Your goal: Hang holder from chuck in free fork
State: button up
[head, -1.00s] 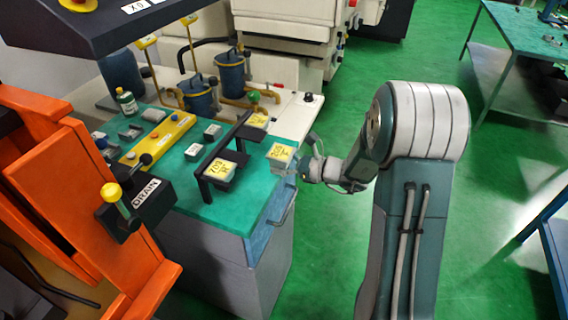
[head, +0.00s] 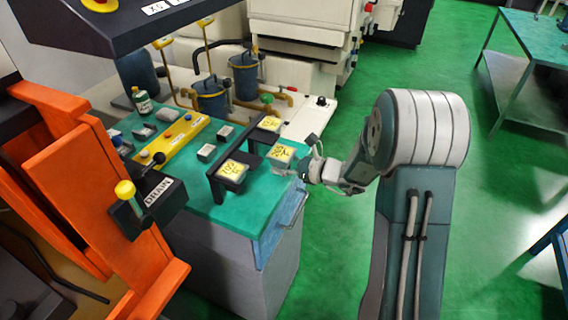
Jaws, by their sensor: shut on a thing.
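The black fork rack (head: 217,190) stands on the green bench top. A holder with a yellow label (head: 232,170) hangs in its near fork, and another yellow-labelled holder (head: 270,124) is in its far fork. My gripper (head: 300,167) is shut on a third yellow-labelled holder (head: 282,153), at the bench's right edge. This holder is level with the gap between the other two and to the right of the rack bar. It looks apart from the rack, but I cannot tell its height. The chuck and the free fork are not clear to see.
A yellow strip (head: 168,140), small grey blocks (head: 206,152) and a green bottle (head: 142,101) are left of the rack. An orange frame (head: 110,190) and a DRAIN valve (head: 155,195) stand near left. Green floor (head: 335,235) is open right of the bench.

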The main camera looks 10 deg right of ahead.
jog(key=shift+w, duration=0.1)
dwell(0.6)
jog(key=shift+r+x, duration=0.15)
jog(key=shift+x, duration=0.95)
jog(key=shift+r+x, duration=0.15)
jog(key=shift+x, duration=0.9)
jog(key=shift+w+a, duration=0.1)
jog(key=shift+a, duration=0.15)
jog(key=shift+r+x, duration=0.1)
jog(key=shift+x, duration=0.7)
jog(key=shift+r+x, duration=0.15)
jog(key=shift+x, duration=0.65)
jog(key=shift+w+a, duration=0.1)
jog(key=shift+f, duration=0.1)
jog(key=o, duration=1.3)
